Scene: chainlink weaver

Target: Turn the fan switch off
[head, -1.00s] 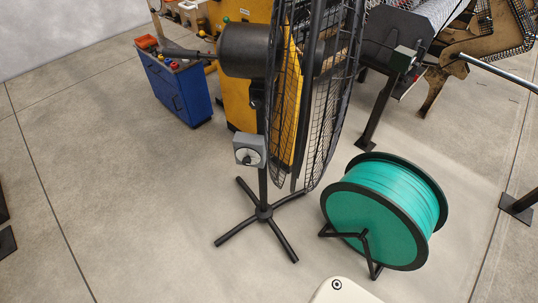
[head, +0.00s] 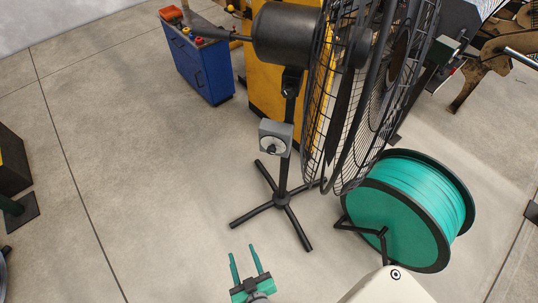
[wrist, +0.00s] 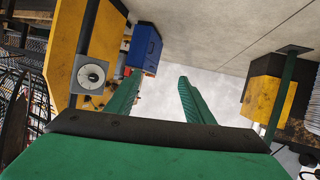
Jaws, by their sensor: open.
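The fan switch (head: 275,138) is a grey box with a round white dial and dark knob, fixed to the stand of the black fan (head: 365,85). In the wrist view the switch (wrist: 90,75) is at the left, face toward the camera. I cannot tell which setting its knob points to. My gripper (head: 243,251) has green fingers and is open and empty at the bottom of the head view, below and left of the switch and apart from it. In the wrist view the fingers (wrist: 158,80) are spread, with the switch to their left.
The fan's crossed feet (head: 280,200) spread on the floor under the switch. A teal cable reel (head: 385,225) stands to their right. A blue cabinet (head: 205,75) and a yellow machine (head: 262,95) stand behind. The floor left of the fan is clear.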

